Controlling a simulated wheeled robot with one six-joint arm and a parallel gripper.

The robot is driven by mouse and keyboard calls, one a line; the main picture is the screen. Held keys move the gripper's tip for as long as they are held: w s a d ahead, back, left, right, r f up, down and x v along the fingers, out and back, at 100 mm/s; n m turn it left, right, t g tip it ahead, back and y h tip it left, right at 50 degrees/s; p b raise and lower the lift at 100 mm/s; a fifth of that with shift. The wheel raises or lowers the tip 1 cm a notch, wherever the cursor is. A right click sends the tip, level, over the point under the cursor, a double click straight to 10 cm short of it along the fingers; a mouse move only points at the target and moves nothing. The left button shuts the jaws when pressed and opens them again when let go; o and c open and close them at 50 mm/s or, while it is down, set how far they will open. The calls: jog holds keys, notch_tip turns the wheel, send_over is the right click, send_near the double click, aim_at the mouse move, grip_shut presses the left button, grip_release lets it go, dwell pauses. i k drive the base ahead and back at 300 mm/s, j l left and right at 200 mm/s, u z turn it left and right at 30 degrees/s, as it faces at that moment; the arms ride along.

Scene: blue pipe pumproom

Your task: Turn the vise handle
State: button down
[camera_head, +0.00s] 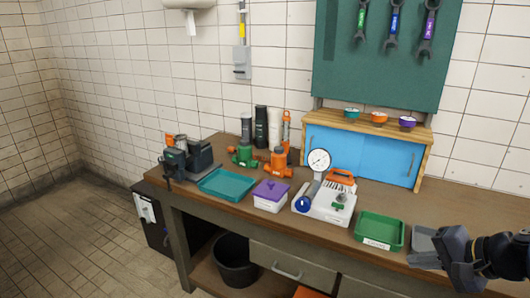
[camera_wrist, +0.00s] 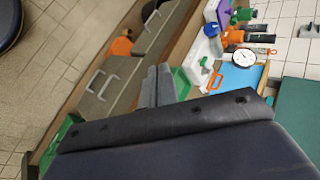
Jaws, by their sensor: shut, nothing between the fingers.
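The dark grey vise (camera_head: 197,157) stands at the far left end of the workbench, with small orange parts near its top. Its handle is too small to make out clearly. In the head view my gripper (camera_head: 423,252) is at the far right, near the bench's front edge and far from the vise. In the wrist view my gripper (camera_wrist: 158,80) shows two grey fingers side by side, shut and empty. I cannot make out the vise in the wrist view.
On the workbench (camera_head: 465,207), a teal tray (camera_head: 227,184), a purple-lidded box (camera_head: 270,197), a gauge unit (camera_head: 322,203) and a green tray (camera_head: 380,231) stand between vise and gripper. A blue cabinet (camera_head: 360,156) stands behind. Floor at left (camera_head: 70,230) is clear.

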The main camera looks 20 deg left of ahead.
aim_at(168, 174)
jog(key=i+j, duration=0.1)
jog(key=j, duration=0.35)
jog(key=i+j+u, duration=0.1)
jog(key=j, duration=0.3)
jog(key=i+j+u, duration=0.1)
jog(key=j, duration=0.35)
jog(key=i+j, duration=0.2)
jog(key=j, duration=0.2)
jog(key=i+j+u, duration=0.1)
jog(key=j, duration=0.3)
jog(key=i+j, duration=0.2)
jog(key=j, duration=0.2)
jog(key=i+j+u, duration=0.15)
jog(key=j, duration=0.25)
